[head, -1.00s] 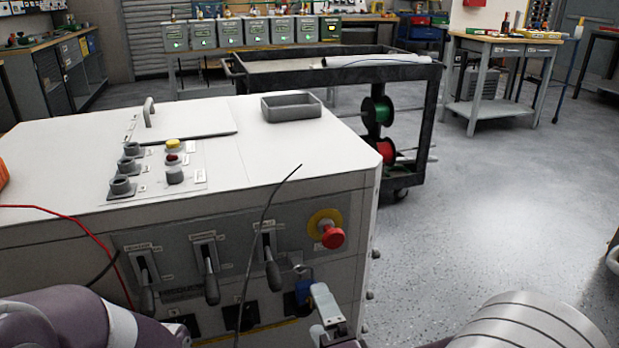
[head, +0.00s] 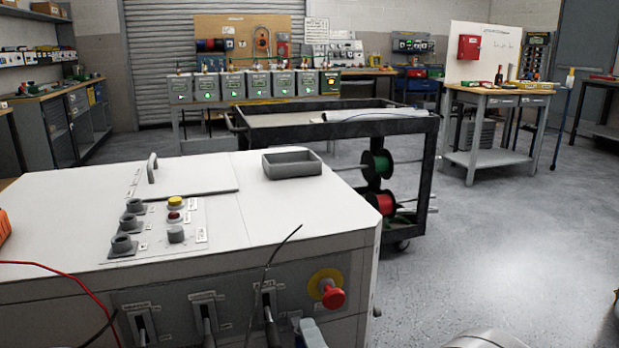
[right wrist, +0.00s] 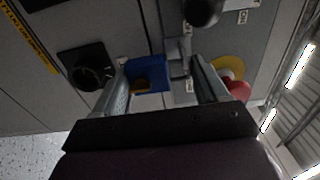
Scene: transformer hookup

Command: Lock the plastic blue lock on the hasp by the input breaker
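The blue plastic lock (right wrist: 147,74) shows in the right wrist view, against the front of the white cabinet. It sits beside a small grey hasp (right wrist: 177,52); I cannot tell whether its shackle passes through. My right gripper (right wrist: 158,64) is open, with its two fingers apart on either side of the lock and hasp. My left gripper is not in view.
A red emergency button (head: 332,298) on a yellow ring sticks out right of the hasp; it also shows in the wrist view (right wrist: 238,90). A loose black wire rises before the panel. A grey tray (head: 292,164) is on the cabinet top (head: 75,230). Floor at right is clear.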

